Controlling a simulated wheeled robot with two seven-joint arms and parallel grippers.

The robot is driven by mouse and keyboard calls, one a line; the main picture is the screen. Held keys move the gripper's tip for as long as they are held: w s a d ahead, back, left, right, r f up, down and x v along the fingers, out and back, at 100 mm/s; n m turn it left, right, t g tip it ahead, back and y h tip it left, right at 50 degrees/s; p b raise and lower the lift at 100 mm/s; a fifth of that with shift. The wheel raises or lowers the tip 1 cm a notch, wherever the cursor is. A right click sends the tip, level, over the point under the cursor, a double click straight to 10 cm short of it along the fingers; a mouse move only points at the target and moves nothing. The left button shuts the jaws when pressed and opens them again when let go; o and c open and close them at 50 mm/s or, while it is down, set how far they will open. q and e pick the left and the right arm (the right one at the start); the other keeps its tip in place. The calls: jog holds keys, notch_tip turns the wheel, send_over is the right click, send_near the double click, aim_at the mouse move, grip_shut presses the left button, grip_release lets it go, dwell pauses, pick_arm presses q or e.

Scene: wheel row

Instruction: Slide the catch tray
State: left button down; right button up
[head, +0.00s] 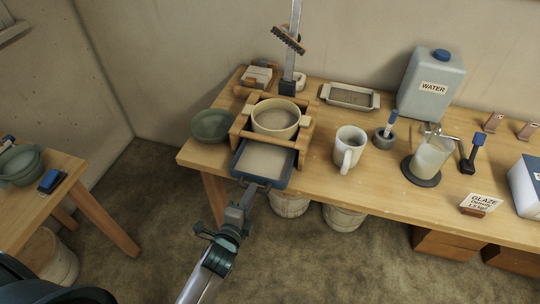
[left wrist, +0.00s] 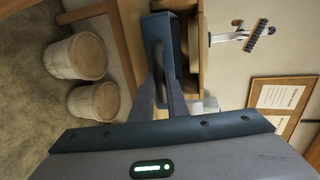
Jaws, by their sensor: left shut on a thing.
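The catch tray (head: 276,184) is a blue, shallow tray with a pale inside. It sticks out from under a wooden frame (head: 303,143) at the table's front edge, its rear part hidden beneath the frame. A round cream sieve or bowl (head: 275,119) sits in the frame. My left gripper (head: 252,190) reaches in from below and is shut on the tray's front, at its handle. In the left wrist view the fingers (left wrist: 163,88) close at the end of the blue tray (left wrist: 156,32); the exact contact is partly hidden. My right gripper is not in view.
On the wooden table (head: 330,189), a green bowl (head: 211,125) stands left of the frame and a white mug (head: 348,148) right of it. A metal post (head: 290,70) with a brush rises behind. Buckets (head: 290,204) stand below. The floor in front is open.

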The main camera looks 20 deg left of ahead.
pick_arm(q)
jog(key=shift+s+f, duration=0.1)
jog(key=shift+s, duration=0.2)
jog(key=c, duration=2)
grip_release()
jog(key=p+v, duration=0.2)
jog(key=v, duration=0.5)
jog(key=shift+p, duration=0.3)
